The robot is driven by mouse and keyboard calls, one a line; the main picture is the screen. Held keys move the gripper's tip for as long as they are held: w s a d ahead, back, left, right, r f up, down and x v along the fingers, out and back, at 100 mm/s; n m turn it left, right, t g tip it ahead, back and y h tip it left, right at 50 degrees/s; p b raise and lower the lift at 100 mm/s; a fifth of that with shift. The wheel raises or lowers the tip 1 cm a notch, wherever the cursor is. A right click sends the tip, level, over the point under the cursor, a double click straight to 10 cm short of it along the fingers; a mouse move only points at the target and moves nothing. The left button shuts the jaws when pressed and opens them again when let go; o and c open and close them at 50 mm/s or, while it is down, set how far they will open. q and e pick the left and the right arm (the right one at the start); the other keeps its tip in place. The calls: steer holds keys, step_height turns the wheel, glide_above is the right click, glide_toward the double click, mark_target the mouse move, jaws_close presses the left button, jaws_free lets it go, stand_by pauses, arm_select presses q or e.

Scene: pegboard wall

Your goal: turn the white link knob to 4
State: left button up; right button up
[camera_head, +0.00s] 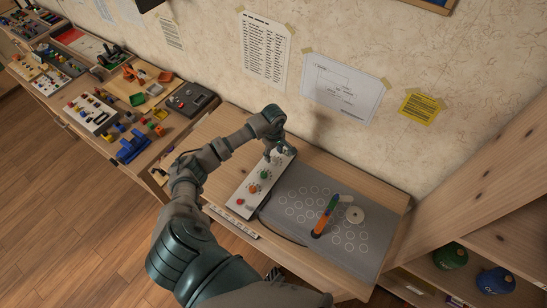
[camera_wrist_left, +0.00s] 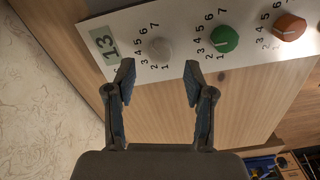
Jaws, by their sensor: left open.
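The white knob (camera_wrist_left: 159,49) sits on a white panel (camera_wrist_left: 190,14), beside a display reading 13 (camera_wrist_left: 107,45). Numbers ring the knob; its pointer is too faint to read. My left gripper (camera_wrist_left: 160,75) is open, its two fingertips apart on either side of the white knob's line and just short of it, not touching it. In the head view the left gripper (camera_head: 275,153) hangs over the far end of the panel (camera_head: 236,194) and hides the white knob there. My right gripper is not in view.
A green knob (camera_wrist_left: 225,39) and an orange knob (camera_wrist_left: 289,27) follow along the panel. The papered wall is close behind the arm.

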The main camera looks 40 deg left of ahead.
mark_target(274, 159)
arm_select(q)
steer(key=shift+d+f, duration=0.15)
steer(key=shift+f, duration=0.45)
steer(key=shift+d+f, duration=0.15)
steer(key=shift+f, duration=0.4)
steer(key=shift+d+f, duration=0.1)
steer(key=shift+f, duration=0.35)
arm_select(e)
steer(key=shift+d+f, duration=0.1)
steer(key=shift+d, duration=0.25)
arm_select(q)
steer(key=shift+a+f, duration=0.1)
steer(key=shift+a, duration=0.25)
jaws_close()
steer(key=shift+d, duration=0.15)
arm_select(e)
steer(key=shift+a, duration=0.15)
